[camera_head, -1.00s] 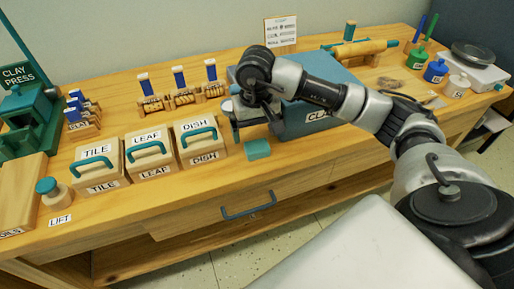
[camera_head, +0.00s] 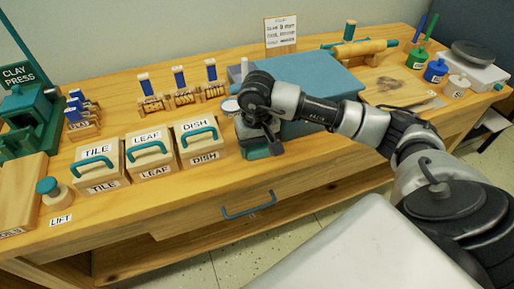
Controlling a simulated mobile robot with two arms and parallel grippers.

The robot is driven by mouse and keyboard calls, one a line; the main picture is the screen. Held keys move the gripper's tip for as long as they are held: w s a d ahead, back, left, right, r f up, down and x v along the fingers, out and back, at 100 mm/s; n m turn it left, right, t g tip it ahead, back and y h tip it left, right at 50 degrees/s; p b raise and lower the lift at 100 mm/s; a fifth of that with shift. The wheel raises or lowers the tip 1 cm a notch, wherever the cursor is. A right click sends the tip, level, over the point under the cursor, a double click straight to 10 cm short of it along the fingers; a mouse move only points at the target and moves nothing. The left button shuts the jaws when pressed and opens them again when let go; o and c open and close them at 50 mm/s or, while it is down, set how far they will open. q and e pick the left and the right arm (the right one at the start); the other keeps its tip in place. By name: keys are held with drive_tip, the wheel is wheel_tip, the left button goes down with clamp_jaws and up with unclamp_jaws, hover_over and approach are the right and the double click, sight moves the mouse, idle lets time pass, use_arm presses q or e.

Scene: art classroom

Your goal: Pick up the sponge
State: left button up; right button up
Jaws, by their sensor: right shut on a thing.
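The sponge (camera_head: 255,153) is a small teal block at the front of the wooden table, to the right of the DISH box. My right gripper (camera_head: 262,141) points down over it and is shut on it. The gripper hides most of the sponge; only its lower part shows. I cannot tell whether it still touches the table. My left gripper is not in view.
The blue CLAY box (camera_head: 313,80) stands close behind my right gripper. The DISH box (camera_head: 199,145), LEAF box (camera_head: 149,156) and TILE box (camera_head: 98,167) line up to the left. A drawer handle (camera_head: 248,205) sits below the table's front edge.

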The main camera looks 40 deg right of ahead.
drive_tip(key=shift+r, duration=5)
